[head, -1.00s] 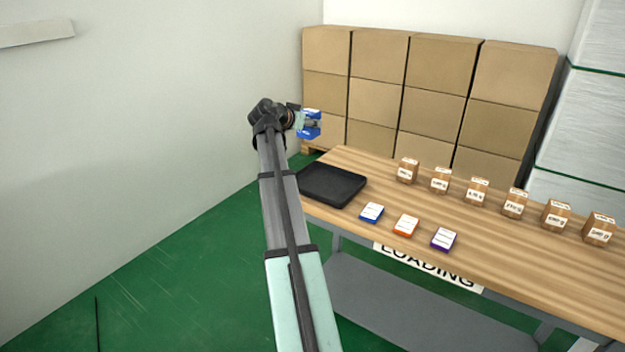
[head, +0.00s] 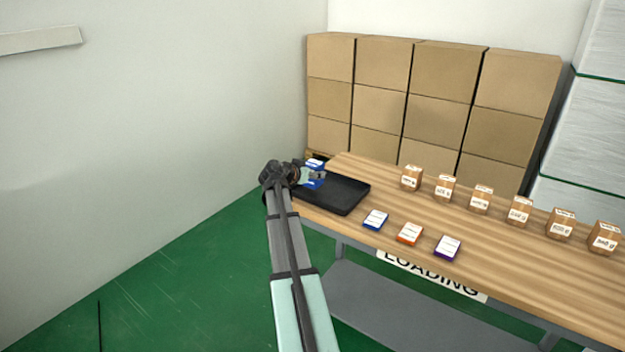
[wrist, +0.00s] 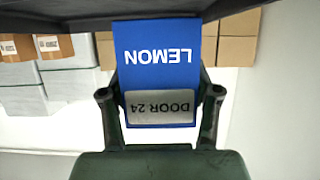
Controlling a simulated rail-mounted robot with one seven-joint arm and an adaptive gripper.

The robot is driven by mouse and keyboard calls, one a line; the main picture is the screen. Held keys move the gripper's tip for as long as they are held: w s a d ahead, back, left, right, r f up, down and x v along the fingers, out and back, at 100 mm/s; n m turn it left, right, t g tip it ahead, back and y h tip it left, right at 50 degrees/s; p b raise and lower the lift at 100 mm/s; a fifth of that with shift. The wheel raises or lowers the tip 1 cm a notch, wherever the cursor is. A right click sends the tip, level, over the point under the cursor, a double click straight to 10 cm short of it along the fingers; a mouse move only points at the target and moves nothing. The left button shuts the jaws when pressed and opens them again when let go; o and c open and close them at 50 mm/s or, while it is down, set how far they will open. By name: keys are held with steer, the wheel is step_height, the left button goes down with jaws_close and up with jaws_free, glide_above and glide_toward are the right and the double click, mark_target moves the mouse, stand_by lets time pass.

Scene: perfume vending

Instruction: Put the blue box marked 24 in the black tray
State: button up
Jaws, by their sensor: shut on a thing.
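The blue box (head: 315,184) is held in my gripper (head: 312,175) at the left part of the black tray (head: 345,208). In the wrist view the blue box (wrist: 158,62) shows the word LEMON and a grey label reading DOOR 24, both upside down. My gripper's two fingers (wrist: 160,108) are shut on its sides. The black tray lies at the left end of the wooden table; its dark edge (wrist: 50,22) also shows at the top of the wrist view. I cannot tell whether the box touches the tray.
Large cartons (head: 430,100) are stacked beyond the table.

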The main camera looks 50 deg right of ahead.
steer(key=shift+f, duration=1.35)
steer(key=shift+f, duration=0.15)
steer(key=o, duration=1.2)
steer(key=shift+o, duration=0.2)
